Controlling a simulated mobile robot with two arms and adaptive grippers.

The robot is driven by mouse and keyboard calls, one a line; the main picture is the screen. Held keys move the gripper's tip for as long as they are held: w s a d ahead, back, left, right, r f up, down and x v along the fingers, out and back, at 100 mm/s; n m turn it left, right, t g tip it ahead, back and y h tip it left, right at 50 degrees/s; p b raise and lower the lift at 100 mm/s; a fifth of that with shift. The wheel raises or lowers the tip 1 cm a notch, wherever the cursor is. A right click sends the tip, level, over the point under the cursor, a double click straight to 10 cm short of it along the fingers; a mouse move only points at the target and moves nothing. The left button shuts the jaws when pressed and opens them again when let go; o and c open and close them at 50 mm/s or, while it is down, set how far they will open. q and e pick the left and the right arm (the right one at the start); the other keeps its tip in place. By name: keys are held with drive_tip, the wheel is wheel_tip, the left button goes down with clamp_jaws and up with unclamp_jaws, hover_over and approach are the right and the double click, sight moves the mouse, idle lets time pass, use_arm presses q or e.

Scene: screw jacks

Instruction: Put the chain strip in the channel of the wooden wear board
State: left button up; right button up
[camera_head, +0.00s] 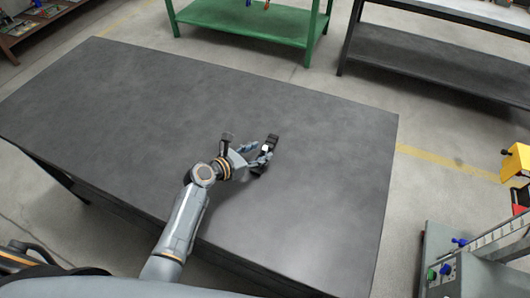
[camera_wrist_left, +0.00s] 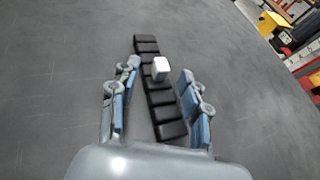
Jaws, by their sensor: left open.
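The chain strip (camera_wrist_left: 163,112) is a row of several dark, flat segments lying on the grey table, with a small white block on its upper middle. My left gripper (camera_head: 263,155) is low over the table, open, with one finger on each side of the strip. In the left wrist view the gripper (camera_wrist_left: 158,71) has visible gaps between both fingers and the white block. I do not see a wooden wear board or my right gripper.
The dark grey table (camera_head: 130,110) is otherwise clear around the gripper. A green bench (camera_head: 240,22) and a dark bench (camera_head: 430,65) stand behind it. A grey machine (camera_head: 470,265) with knobs stands off the table's right side.

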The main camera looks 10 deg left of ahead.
use_arm(q)
drive_tip(key=shift+x, duration=0.9)
drive_tip(key=shift+s, duration=0.1)
clamp_jaws()
